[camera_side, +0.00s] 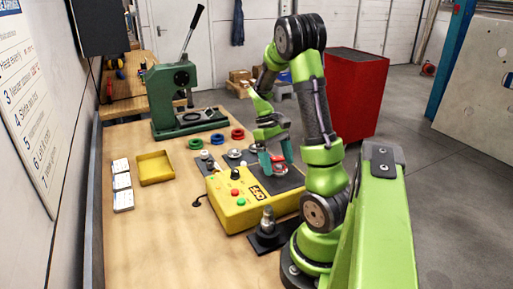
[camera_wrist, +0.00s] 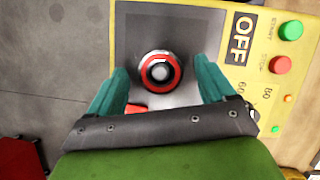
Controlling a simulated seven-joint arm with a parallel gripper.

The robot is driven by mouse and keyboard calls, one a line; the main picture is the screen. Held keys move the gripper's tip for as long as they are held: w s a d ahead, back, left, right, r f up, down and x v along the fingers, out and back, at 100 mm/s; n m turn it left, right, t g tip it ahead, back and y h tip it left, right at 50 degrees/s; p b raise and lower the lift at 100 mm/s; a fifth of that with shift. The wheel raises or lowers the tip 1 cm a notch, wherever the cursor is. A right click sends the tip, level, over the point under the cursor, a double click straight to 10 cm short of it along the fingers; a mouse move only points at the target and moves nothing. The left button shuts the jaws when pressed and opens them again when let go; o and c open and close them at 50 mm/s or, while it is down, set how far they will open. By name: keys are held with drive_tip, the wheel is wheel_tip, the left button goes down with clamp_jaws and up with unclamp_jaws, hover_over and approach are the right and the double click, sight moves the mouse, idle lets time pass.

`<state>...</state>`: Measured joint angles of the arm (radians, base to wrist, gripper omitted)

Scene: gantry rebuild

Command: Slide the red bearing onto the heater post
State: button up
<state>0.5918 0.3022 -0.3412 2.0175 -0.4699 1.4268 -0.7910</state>
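The red bearing (camera_wrist: 147,83) shows in the wrist view as a red ring around a round metal centre, which looks like the top of the heater post (camera_wrist: 160,72). How far down the post it sits cannot be told. My gripper (camera_wrist: 161,85) has its teal fingers apart, one on either side of the bearing, with a gap visible on both sides. The fingers largely hide the post there.
Blue (camera_side: 217,139), green (camera_side: 195,143) and red (camera_side: 237,134) rings lie on the table behind. A green press (camera_side: 175,95) stands at the back left. A yellow tray (camera_side: 155,167) lies left, and a dark stand with a metal piece (camera_side: 267,222) is in front. The left front table is clear.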

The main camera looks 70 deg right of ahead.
drive_tip(key=v, duration=1.7)
drive_tip(key=shift+f, duration=0.1)
drive_tip(key=w+a+f+t+h, duration=0.1)
drive_tip(key=w+a+t, duration=0.2)
drive_tip(key=a, duration=0.5)
drive_tip(key=w+a+f+t+h, duration=0.1)
drive_tip(key=w+a+f+t, duration=0.2)
drive_tip(key=a, duration=0.4)
drive_tip(key=s+a+r+n+t+y, duration=0.1)
drive_tip(key=s+a+t, duration=0.1)
drive_tip(key=a, duration=0.6)
drive_tip(key=s+a+r+n+t, duration=0.1)
drive_tip(key=s+a+t, duration=0.1)
drive_tip(key=a, duration=0.6)
drive_tip(key=shift+r+t+y, duration=0.3)
drive_tip(key=shift+t+y, duration=0.1)
drive_tip(key=shift+t, duration=0.2)
